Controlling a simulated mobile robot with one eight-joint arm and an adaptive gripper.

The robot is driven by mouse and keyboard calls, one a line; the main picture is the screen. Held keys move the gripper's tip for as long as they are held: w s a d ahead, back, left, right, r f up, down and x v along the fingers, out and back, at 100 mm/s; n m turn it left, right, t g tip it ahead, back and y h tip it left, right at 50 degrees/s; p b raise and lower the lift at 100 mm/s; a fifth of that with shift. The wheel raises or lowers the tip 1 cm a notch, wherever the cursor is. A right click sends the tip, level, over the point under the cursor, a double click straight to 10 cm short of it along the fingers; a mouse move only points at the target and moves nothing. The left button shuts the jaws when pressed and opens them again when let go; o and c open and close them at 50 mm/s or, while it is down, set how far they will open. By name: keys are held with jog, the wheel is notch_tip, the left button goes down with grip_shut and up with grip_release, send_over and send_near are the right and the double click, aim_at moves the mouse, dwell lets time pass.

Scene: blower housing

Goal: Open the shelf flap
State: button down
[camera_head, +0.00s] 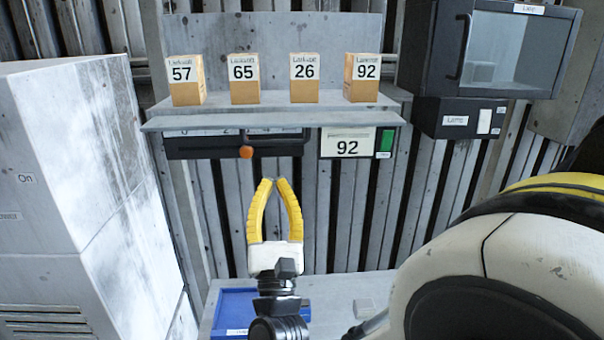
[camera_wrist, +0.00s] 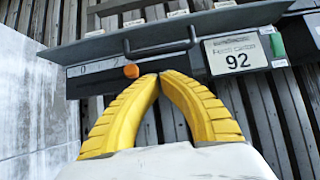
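The shelf flap (camera_head: 270,121) is a long grey panel along the front edge of the wall shelf. It also shows across the top of the wrist view (camera_wrist: 90,48), with a dark bar handle (camera_wrist: 160,50) on it. My gripper (camera_head: 273,182) has yellow ribbed fingers, and their tips meet or nearly meet with nothing between them. It is below the flap in the head view, apart from it. In the wrist view the fingertips (camera_wrist: 159,76) appear just below the handle, not on it.
Several numbered boxes (camera_head: 304,78) stand on the shelf. Below the flap are a dark panel with an orange knob (camera_head: 247,152) and a "92" display (camera_head: 346,143) with a green part. A dark cabinet (camera_head: 490,50) hangs right. A blue tray (camera_head: 233,310) lies below.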

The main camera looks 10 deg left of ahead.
aim_at(275, 138)
jog(key=p+x, duration=0.1)
jog(key=x, duration=0.6)
jog(key=shift+d, duration=0.15)
jog(key=shift+r, duration=0.15)
jog(key=s+r+g+p, duration=0.1)
jog(key=g+p, duration=0.1)
jog(key=shift+s+d+r+h+p, duration=0.1)
jog(key=shift+s+d+h+p, duration=0.1)
jog(key=shift+h+p, duration=0.2)
jog(key=shift+s+d+b, duration=0.1)
jog(key=shift+s+b, duration=0.2)
